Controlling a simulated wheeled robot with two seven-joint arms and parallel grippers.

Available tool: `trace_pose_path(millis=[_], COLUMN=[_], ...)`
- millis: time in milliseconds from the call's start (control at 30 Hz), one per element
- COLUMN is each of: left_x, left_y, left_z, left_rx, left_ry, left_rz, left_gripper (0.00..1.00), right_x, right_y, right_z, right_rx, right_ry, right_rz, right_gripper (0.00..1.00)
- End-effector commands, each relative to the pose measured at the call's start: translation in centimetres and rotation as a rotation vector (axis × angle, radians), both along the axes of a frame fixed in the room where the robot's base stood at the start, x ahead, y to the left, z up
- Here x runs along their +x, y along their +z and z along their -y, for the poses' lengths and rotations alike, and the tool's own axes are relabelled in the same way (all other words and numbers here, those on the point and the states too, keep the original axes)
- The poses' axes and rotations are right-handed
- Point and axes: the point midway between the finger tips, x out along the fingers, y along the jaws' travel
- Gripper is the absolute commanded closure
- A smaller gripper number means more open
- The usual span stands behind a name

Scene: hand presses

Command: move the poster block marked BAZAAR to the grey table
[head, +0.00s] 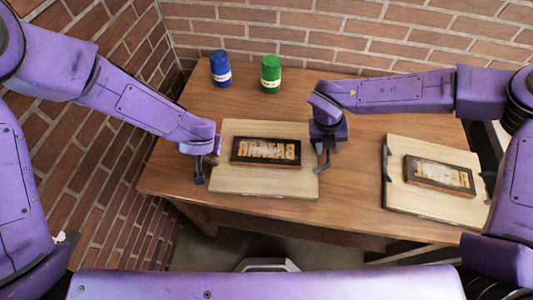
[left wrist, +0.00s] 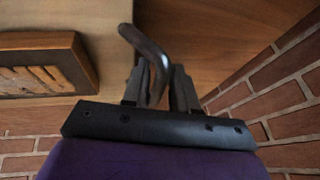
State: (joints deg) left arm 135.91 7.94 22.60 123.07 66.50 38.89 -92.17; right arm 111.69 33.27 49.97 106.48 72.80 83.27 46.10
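The poster block (head: 266,152) is a dark-framed block with pale raised letters that look like a mirrored BAZAAR. It lies flat on a pale wooden board (head: 240,186) on the brown table; its edge also shows in the left wrist view (left wrist: 40,66). My left gripper (head: 202,170) is at the board's left side. In the left wrist view, the board's dark curved handle (left wrist: 155,60) sits between its fingers, which look closed against it. My right gripper (head: 324,160) is at the board's right side by a dark handle; its fingers are unclear. I cannot make out a grey table.
A second pale board (head: 400,200) with dark handles carries another letter block (head: 440,174) at the right. A blue can (head: 220,68) and a green can (head: 270,73) stand at the back of the brown table (head: 170,165). Brick walls close off the left and back.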

Motion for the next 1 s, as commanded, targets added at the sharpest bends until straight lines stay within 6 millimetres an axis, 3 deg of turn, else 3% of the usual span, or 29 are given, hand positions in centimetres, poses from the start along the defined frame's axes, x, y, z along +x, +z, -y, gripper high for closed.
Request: trace_pose_path(millis=[267, 333, 400, 1000], left_x=[0.05, 0.05, 0.05, 0.04], left_y=[-0.1, -0.09, -0.09, -0.06], left_z=[-0.01, -0.01, -0.01, -0.04], left_rx=[0.0, 0.0, 0.0, 0.001], left_ry=[0.001, 0.001, 0.001, 0.001], left_rz=[0.0, 0.0, 0.0, 0.0], left_gripper=[0.73, 0.95, 1.0, 1.0], right_x=[0.0, 0.0, 0.0, 0.02], right_y=[-0.15, -0.14, -0.13, -0.07], right_z=[0.02, 0.02, 0.02, 0.04], right_rx=[0.0, 0.0, 0.0, 0.0], right_ry=[0.0, 0.0, 0.0, -0.001], right_rz=[0.0, 0.0, 0.0, 0.001], right_gripper=[0.6, 0.83, 1.0, 1.0])
